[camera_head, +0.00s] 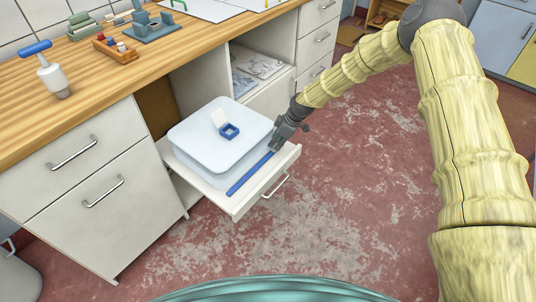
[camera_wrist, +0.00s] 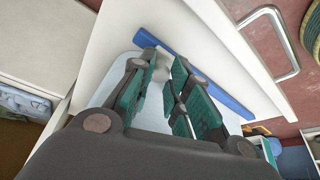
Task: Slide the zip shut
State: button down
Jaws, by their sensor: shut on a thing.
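A long blue strip (camera_head: 249,174), which I take to be the zip, lies along the front part of the pulled-out white drawer (camera_head: 236,207). It also runs diagonally across the wrist view (camera_wrist: 222,93). My gripper (camera_head: 274,147) points down at the strip's far right end in the head view. In the wrist view its green-padded fingers (camera_wrist: 164,66) are close together beside the strip, shut on a small pale piece that looks like the zip's slider. The fingers hide most of that piece, and the teeth are too small to make out.
A pale lidded tub (camera_head: 190,132) fills the drawer behind the strip, with a small open blue box (camera_head: 229,131) on its lid. The drawer's handle (camera_head: 275,187) sticks out in front. The wooden counter (camera_head: 110,85) stands above left.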

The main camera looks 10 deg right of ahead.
jog(key=shift+w+d+r, duration=0.1)
jog(key=shift+w+d, duration=0.4)
jog(key=shift+w, duration=0.1)
jog(key=c, duration=1.6)
grip_release()
jog(key=shift+d, duration=0.1)
jog(key=shift+o, duration=0.2)
jog(key=v, duration=1.2)
jog(key=shift+s, duration=0.1)
